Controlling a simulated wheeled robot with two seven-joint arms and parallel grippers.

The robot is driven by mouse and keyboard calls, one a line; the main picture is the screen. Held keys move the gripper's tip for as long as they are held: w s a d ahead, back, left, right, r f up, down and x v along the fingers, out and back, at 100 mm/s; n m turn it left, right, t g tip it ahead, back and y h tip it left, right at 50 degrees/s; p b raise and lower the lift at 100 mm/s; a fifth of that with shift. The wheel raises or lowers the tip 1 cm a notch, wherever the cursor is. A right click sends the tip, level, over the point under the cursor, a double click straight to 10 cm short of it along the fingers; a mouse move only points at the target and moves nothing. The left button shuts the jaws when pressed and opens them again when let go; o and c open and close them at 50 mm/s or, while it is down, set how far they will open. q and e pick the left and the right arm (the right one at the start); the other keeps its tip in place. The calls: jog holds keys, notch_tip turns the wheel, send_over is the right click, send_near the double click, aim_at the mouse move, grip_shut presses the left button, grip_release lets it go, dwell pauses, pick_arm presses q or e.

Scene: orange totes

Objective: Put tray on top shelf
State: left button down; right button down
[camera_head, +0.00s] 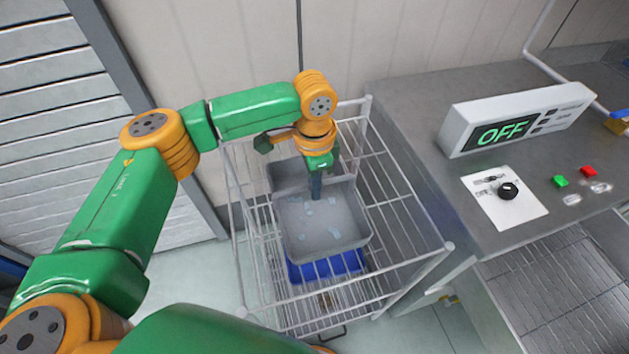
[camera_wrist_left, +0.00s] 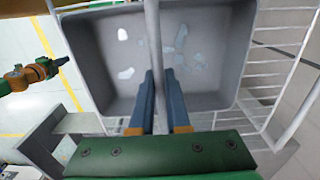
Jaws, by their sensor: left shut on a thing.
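A grey tray (camera_head: 322,244) with several pale flat pieces in it sits inside the wire rack, level with its upper part. My left gripper (camera_head: 316,188) reaches down from above and is shut on the tray's far rim. Whether the tray rests on wires or hangs is unclear. An arm with a dark green end (camera_wrist_left: 45,68) shows small at the left of that view; its jaw state is unclear.
The wire rack (camera_head: 408,226) has open wire sides and rails around the tray. A blue container (camera_head: 340,266) lies below the tray, and another grey container (camera_head: 285,176) shows behind it. A counter with an OFF display (camera_head: 515,118) stands close to the right.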

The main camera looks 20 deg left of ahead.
pick_arm(q)
jog(key=shift+f, duration=0.15)
jog(key=c, duration=0.9)
grip_release()
notch_tip(320, 180, up, 12)
jog(key=b, duration=0.1)
